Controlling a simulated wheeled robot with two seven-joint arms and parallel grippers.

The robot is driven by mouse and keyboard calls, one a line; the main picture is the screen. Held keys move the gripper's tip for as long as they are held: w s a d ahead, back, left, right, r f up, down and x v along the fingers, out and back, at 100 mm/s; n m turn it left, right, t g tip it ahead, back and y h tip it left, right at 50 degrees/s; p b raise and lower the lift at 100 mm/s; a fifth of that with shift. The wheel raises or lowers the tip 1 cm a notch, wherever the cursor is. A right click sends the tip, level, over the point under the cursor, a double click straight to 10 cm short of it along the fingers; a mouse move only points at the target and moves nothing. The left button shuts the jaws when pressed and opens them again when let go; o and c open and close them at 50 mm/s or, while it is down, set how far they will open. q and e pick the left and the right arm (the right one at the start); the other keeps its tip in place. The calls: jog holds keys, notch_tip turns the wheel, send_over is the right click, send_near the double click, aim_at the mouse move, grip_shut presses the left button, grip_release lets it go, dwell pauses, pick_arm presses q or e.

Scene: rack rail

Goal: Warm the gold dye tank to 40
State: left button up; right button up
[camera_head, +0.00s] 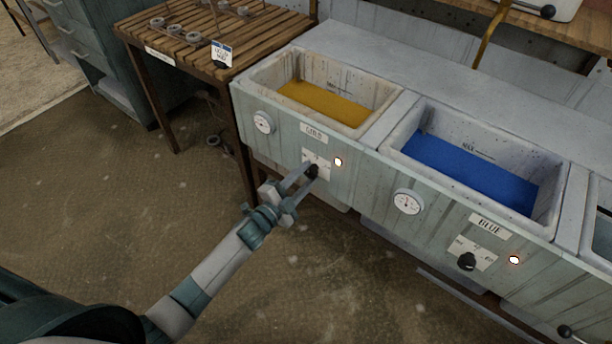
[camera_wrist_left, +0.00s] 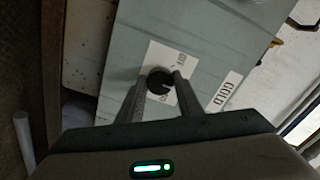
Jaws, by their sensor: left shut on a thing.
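The gold dye tank (camera_head: 254,96) holds yellow-gold liquid and has a GOLD label (camera_head: 314,132) on its front. A round dial gauge (camera_head: 263,122) sits at the left of that front; its reading is too small to tell. A black knob (camera_head: 313,171) sits on a white plate below the label, with a lit lamp (camera_head: 338,161) to its right. My left gripper (camera_head: 304,175) is shut on this knob. In the left wrist view the knob (camera_wrist_left: 158,82) is between the two fingers, partly hidden by them. My right gripper is not in view.
To the right is the blue tank (camera_head: 556,228) with its own gauge (camera_head: 408,201), knob (camera_head: 467,261) and lit lamp (camera_head: 514,259). A slatted wooden table (camera_head: 140,33) stands at the left with a small sign (camera_head: 221,54). The floor in front is mostly clear.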

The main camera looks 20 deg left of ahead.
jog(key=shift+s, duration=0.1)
pick_arm(q)
jog(key=o, duration=1)
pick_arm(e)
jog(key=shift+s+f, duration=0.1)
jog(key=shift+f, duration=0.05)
pick_arm(q)
jog(key=shift+o, duration=0.2)
jog(key=shift+s, duration=0.1)
jog(key=v, duration=1.7)
jog(key=shift+b, duration=0.45)
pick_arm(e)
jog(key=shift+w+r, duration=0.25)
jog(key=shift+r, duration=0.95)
pick_arm(q)
jog(key=shift+s+a+f, duration=0.1)
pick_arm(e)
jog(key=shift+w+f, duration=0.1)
